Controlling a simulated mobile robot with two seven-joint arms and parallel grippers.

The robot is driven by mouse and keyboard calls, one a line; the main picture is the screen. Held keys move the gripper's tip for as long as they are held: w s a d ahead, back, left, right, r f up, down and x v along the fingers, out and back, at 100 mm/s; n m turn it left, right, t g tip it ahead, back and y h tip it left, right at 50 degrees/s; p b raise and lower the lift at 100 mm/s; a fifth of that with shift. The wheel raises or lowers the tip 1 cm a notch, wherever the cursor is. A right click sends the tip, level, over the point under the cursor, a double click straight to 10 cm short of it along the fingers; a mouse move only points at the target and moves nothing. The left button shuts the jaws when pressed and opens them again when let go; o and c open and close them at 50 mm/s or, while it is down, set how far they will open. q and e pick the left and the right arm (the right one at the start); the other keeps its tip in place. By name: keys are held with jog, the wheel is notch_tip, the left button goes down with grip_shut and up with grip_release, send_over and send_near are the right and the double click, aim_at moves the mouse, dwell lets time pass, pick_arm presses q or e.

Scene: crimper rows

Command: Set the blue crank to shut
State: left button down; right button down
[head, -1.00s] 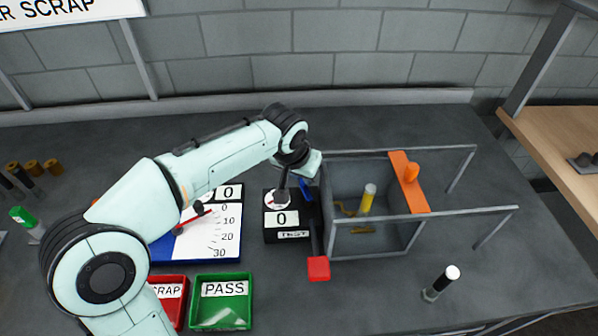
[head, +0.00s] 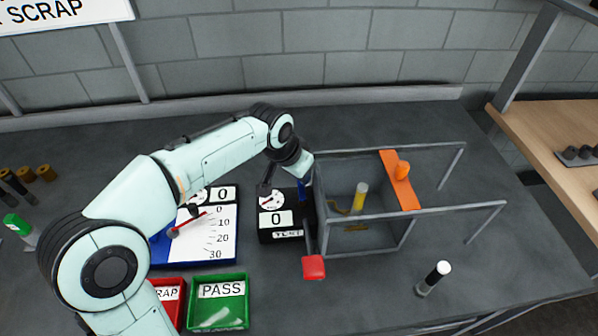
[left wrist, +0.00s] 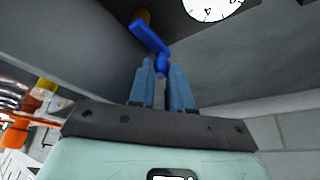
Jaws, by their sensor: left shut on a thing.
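The blue crank (left wrist: 150,38) shows in the left wrist view as a slanted blue bar with a small grip near my fingertips. In the head view only a narrow blue part of the crank (head: 307,192) shows, between the test gauge box and the grey-framed enclosure. My left gripper (left wrist: 162,66) is shut on the crank's grip, with one finger on each side. In the head view my left wrist covers the crank's upper part, and the fingertips are hidden. The crank's marked positions cannot be read. My right gripper is not in view.
The grey-framed enclosure (head: 330,237) holds a yellow cylinder (head: 360,197) and has an orange bar (head: 399,181) across it. A red-handled lever (head: 314,267) sticks out in front. The test gauge box (head: 280,235) reads 0. A green PASS tray (head: 219,300) stands front left.

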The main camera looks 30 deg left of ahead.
pick_arm(q)
jog(key=c, duration=1.1)
grip_release()
jog(key=shift+d, duration=0.1)
